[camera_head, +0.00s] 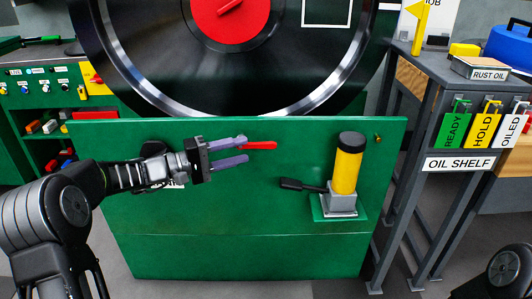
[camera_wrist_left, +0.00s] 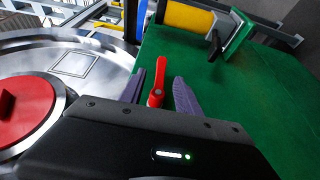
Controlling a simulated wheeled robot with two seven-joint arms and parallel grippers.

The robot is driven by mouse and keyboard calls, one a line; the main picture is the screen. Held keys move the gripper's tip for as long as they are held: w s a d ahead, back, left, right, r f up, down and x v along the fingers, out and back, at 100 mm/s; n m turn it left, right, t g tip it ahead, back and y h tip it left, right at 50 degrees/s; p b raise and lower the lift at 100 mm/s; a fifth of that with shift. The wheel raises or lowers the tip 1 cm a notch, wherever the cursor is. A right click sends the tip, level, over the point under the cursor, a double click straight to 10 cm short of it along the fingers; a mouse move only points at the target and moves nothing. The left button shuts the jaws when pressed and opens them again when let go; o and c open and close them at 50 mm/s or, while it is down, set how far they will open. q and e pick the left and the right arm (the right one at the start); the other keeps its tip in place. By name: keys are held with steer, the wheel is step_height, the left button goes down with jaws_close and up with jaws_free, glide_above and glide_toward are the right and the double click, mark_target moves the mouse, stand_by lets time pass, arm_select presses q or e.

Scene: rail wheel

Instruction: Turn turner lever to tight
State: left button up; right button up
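A red lever (camera_head: 258,145) is on the upper part of the green panel front (camera_head: 270,215), below the big wheel. It points right in the head view. My left gripper (camera_head: 246,150) is open at the lever's left end, its two purple fingers pointing right. In the left wrist view, the red lever (camera_wrist_left: 160,66) stands between the fingers of my left gripper (camera_wrist_left: 160,86), with a gap on both sides. The label behind my left gripper is mostly hidden, so I cannot read it. My right gripper is out of view.
A yellow and black cylinder (camera_head: 346,168) with a black handle (camera_head: 302,186) stands on a small green ledge to the right. The large metal wheel (camera_head: 175,60) with a red hub (camera_head: 232,18) rises behind. The oil shelf (camera_head: 430,100) stands at the far right.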

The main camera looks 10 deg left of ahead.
mark_target(260, 147)
arm_select(q)
steer(key=shift+w+d+f, duration=0.15)
steer(key=shift+w+d, duration=0.1)
steer(key=shift+d, duration=0.2)
steer(key=b+x, duration=0.1)
steer(key=x, duration=0.5)
steer(key=shift+w+d+b, duration=0.3)
steer(key=shift+b, duration=0.1)
jaws_close()
stand_by(1.0)
